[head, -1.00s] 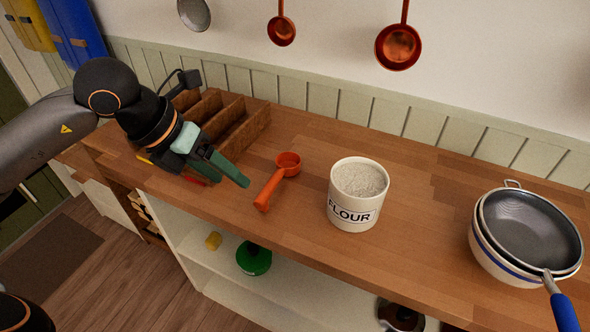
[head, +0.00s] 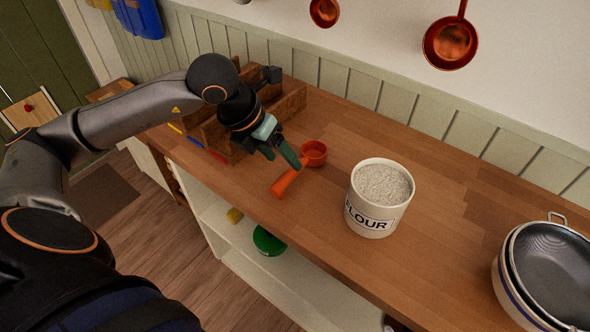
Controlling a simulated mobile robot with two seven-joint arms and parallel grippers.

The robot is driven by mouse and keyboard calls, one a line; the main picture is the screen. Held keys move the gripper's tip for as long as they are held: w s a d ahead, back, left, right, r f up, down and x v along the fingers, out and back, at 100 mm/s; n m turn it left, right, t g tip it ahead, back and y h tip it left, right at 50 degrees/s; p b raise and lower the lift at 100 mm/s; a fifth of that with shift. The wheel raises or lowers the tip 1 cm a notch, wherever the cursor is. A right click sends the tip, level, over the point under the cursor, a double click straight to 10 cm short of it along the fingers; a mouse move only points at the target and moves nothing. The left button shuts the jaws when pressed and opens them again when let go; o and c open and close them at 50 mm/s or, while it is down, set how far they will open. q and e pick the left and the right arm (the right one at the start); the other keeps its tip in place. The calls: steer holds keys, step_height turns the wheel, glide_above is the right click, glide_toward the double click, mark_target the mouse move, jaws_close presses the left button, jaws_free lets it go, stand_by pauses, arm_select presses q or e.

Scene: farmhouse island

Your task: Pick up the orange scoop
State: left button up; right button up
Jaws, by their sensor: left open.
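The orange scoop (head: 284,183) lies on the wooden counter, its cup (head: 314,153) toward the back and its handle toward the front edge. My left gripper (head: 284,157) is open, with its green fingers at the scoop, over or beside the stretch between cup and handle. The fingers hide part of the scoop there. I cannot tell whether they touch it. My right gripper does not show.
A white flour canister (head: 376,218) stands on the wooden counter (head: 420,270) right of the scoop. A wooden divider box (head: 291,101) is behind my left gripper. A strainer over a bowl (head: 552,270) sits far right. Copper ladles (head: 451,42) hang on the wall.

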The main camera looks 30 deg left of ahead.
mark_target(290, 169)
arm_select(q)
steer(key=x, duration=0.5)
steer(key=shift+s+f+p, duration=0.1)
steer(key=shift+s+p, duration=0.05)
steer(key=shift+p, duration=0.15)
steer(key=shift+c, duration=0.4)
jaws_close()
